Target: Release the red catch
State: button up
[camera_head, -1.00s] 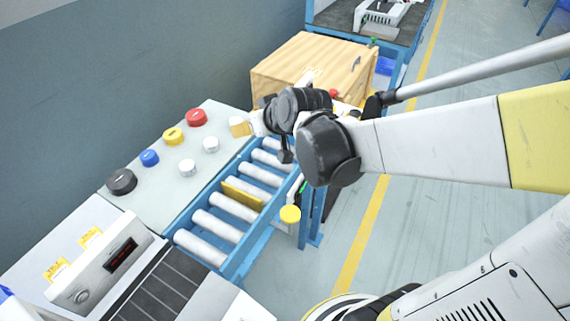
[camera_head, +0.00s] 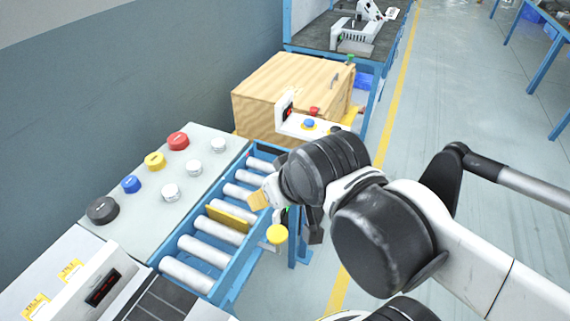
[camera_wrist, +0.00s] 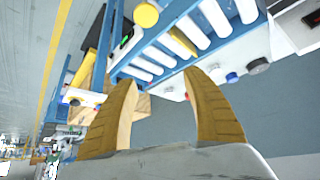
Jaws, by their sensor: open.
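A small red part (camera_head: 313,111) shows above the white control box in front of the wooden crate; I cannot tell for certain whether it is the red catch. My gripper (camera_wrist: 160,76) is open and empty, its two yellow fingers spread in the wrist view. In the head view a yellow fingertip (camera_head: 258,199) shows over the roller conveyor (camera_head: 228,226), left of and nearer than that red part. The wrist hides the rest of the gripper and part of the conveyor's right side.
A sloped panel (camera_head: 130,218) left of the rollers carries several coloured knobs, including a red one (camera_head: 178,141). The wooden crate (camera_head: 285,85) stands beyond the conveyor. A yellow round knob (camera_head: 277,234) sits at the conveyor's right edge.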

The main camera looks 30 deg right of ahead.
aim_at(315, 110)
jog(key=i+l, duration=0.9)
jog(key=k+l+z, duration=0.05)
jog(key=l, duration=0.05)
